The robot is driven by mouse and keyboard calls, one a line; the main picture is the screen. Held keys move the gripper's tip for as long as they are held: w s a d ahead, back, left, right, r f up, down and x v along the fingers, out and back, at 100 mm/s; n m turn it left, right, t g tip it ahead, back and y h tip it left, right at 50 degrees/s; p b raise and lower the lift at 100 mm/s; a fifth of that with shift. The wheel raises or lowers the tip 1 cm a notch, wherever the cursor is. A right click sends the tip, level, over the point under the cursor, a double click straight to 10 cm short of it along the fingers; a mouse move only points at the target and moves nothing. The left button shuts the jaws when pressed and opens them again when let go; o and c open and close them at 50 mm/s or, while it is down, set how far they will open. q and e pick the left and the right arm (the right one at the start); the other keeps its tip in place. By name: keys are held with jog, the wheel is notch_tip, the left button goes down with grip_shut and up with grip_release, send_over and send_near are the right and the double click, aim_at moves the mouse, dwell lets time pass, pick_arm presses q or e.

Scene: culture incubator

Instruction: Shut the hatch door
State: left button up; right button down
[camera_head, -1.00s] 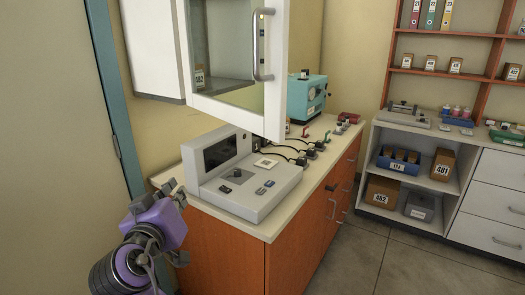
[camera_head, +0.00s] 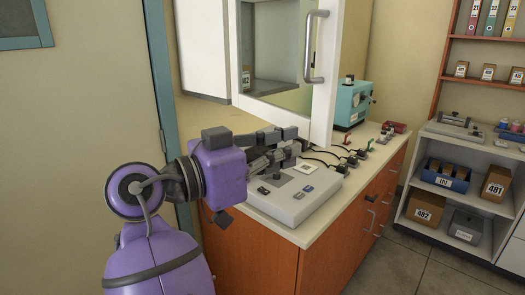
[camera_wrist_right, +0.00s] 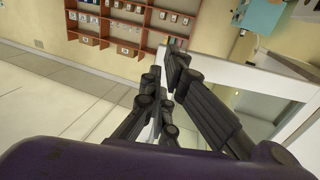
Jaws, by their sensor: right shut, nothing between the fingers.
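The hatch door (camera_head: 326,95) is a white-framed glass panel with a grey bar handle (camera_head: 313,46). It stands open, swung out from the white wall cabinet (camera_head: 203,45) above the counter. My right gripper (camera_head: 292,138), with dark fingers on a purple wrist, is shut and empty. In the head view its fingertips overlap the door's lower edge, above the grey instrument; I cannot tell whether they touch the door. In the right wrist view the fingers (camera_wrist_right: 165,75) reach toward a white frame with glass, probably the door. My left gripper is not in view.
A grey instrument (camera_head: 290,205) sits on the counter (camera_head: 325,215) below the door, partly hidden by my gripper. A teal device (camera_head: 351,103) and several small cabled items stand behind. Shelves with boxes (camera_head: 428,205) are at the right, with open floor before them.

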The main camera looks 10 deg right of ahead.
aim_at(323, 140)
jog(key=p+x, duration=0.1)
jog(key=x, duration=0.3)
jog(key=shift+d+r, duration=0.2)
jog(key=shift+w+d+f, duration=0.15)
jog(key=shift+w+d, duration=0.2)
jog(key=shift+d, duration=0.25)
